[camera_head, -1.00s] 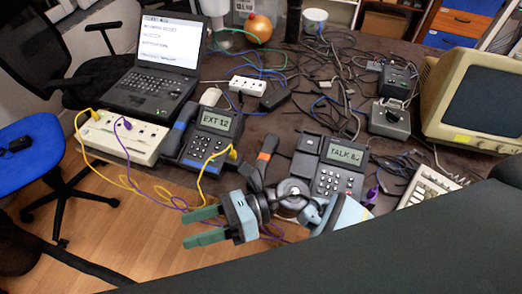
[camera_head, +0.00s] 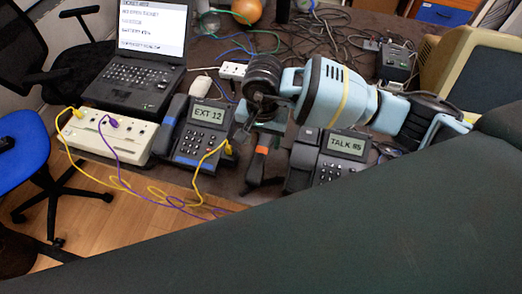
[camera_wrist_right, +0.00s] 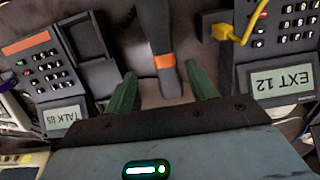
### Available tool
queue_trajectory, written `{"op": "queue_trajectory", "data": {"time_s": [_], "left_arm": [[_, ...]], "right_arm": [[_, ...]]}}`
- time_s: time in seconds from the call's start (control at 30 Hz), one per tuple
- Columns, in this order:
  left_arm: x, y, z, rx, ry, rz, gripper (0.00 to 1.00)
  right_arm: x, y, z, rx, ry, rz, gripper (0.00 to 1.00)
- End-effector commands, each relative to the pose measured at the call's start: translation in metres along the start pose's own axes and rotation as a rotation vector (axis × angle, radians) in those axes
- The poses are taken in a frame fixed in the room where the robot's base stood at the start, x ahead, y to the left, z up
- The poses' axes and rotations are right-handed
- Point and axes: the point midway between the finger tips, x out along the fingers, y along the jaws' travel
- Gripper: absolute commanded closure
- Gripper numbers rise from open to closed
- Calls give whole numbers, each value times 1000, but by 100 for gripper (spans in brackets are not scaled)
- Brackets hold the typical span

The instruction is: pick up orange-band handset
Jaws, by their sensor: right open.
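The orange-band handset (camera_head: 258,165) lies on the dark desk between the two desk phones. It also shows in the right wrist view (camera_wrist_right: 155,28), with its orange band near the gripper. My right gripper (camera_head: 257,132) is open above the handset. In the right wrist view its two green fingers (camera_wrist_right: 161,82) stand either side of the handset, with gaps on both sides; I cannot tell the height left. The TALK phone (camera_head: 345,146) on the right has an empty cradle and an orange stripe in the wrist view. My left gripper is not in view.
The EXT 12 phone (camera_head: 205,116) with its blue-marked handset stands left of the handset. A yellow plug and cable (camera_head: 228,146) sit close by. A white socket box (camera_head: 110,135), laptop (camera_head: 140,75), old monitor (camera_head: 470,70) and tangled cables crowd the desk.

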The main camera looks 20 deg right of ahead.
Motion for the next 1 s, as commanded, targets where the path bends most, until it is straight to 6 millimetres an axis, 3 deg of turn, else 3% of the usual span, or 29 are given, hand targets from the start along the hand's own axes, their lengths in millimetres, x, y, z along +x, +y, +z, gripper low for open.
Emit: {"op": "queue_trajectory", "data": {"time_s": [0.2, 0.43, 0.73, 1.0], "left_arm": [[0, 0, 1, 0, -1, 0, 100], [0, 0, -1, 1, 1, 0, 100], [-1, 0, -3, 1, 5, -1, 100], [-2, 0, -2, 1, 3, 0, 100]], "right_arm": [[21, 0, 1, 0, -4, 0, 44], [30, -2, 2, 1, -6, -1, 44], [69, -5, 0, 2, -5, -1, 44], [75, -5, 0, 1, -4, -2, 44]]}}
